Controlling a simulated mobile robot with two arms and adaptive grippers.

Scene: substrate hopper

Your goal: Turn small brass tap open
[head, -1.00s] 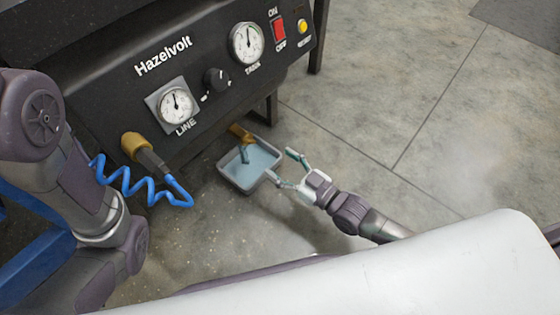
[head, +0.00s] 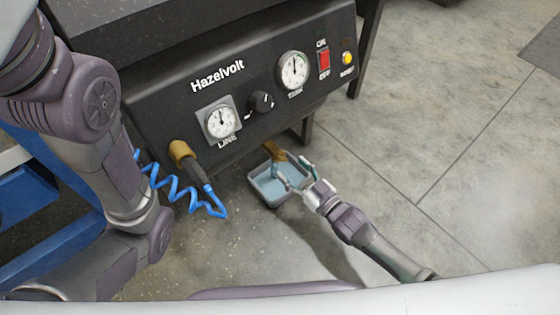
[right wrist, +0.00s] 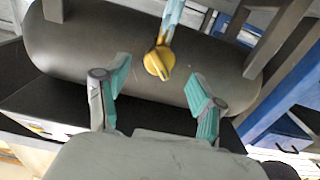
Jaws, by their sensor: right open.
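The small brass tap (head: 275,151) sits under the front of the dark machine, above the far edge of a grey tray. In the right wrist view, the brass tap (right wrist: 158,63) is a rounded yellow body against a dark cylindrical tank. A light blue strip (right wrist: 173,17) runs from it to the top edge; I cannot tell whether it is a handle. My right gripper (head: 292,168) is open over the tray, close to the tap. In the right wrist view its teal fingertips (right wrist: 158,82) are spread, with the tap beyond and between them, apparently untouched. My left gripper is out of view.
The tray (head: 262,192) holds pale blue liquid on the floor. The Hazelvolt panel (head: 180,110) carries gauges, a black knob (head: 262,101) and a red switch (head: 323,60). A coiled blue hose (head: 180,192) hangs left of the tray. Floor to the right is clear.

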